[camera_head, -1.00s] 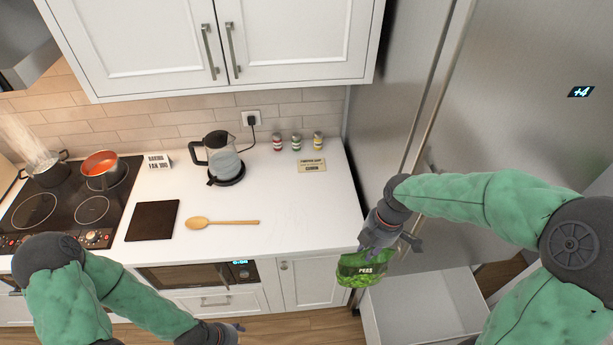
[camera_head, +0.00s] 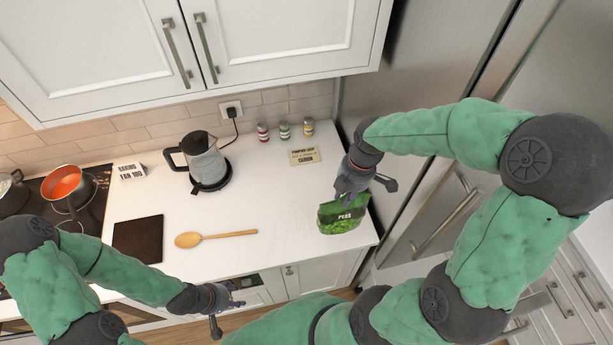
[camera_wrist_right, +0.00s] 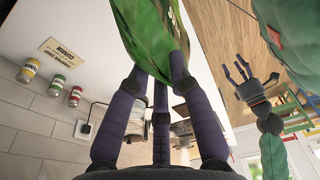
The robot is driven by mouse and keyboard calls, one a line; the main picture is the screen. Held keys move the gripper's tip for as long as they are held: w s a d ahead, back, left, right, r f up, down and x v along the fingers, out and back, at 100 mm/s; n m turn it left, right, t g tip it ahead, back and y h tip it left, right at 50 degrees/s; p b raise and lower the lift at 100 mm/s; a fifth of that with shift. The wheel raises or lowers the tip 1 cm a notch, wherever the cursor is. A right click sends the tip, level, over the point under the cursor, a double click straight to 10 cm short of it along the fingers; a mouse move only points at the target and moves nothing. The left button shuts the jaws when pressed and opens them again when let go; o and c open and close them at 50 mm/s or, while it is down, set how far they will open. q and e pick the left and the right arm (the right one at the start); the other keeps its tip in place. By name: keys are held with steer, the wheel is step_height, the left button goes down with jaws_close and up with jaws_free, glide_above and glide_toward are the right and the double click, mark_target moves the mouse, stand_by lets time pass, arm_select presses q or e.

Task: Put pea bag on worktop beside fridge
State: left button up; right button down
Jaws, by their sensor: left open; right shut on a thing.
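The green pea bag (camera_head: 340,220) is at the right end of the white worktop (camera_head: 275,215), close to the fridge (camera_head: 410,75). My right gripper (camera_head: 352,190) is shut on the bag's top edge, and the bag hangs below it. Whether the bag's bottom touches the worktop I cannot tell. In the right wrist view the bag (camera_wrist_right: 150,30) is between the fingers (camera_wrist_right: 160,85). My left gripper (camera_head: 228,305) is open and empty, in front of the worktop's front edge.
A wooden spoon (camera_head: 215,237), a dark board (camera_head: 138,239), a kettle (camera_head: 205,165), a card sign (camera_head: 308,155) and small jars (camera_head: 285,131) stand or lie on the worktop. The worktop between spoon and bag is clear.

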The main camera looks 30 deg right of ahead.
steer(key=w+a+f+p, duration=0.1)
steer(key=w+f+p, duration=0.2)
steer(key=w+f, duration=0.9)
steer(key=shift+w+a+f, duration=0.2)
steer(key=shift+w+f, duration=0.15)
steer(key=shift+w, duration=0.3)
steer(key=shift+f, duration=0.1)
steer(key=c, duration=1.1)
jaws_free()
steer(key=r, duration=0.4)
steer(key=d+r+b, duration=0.1)
steer(key=r, duration=0.7)
steer(key=shift+s+d, duration=0.25)
steer(key=shift+d, duration=0.1)
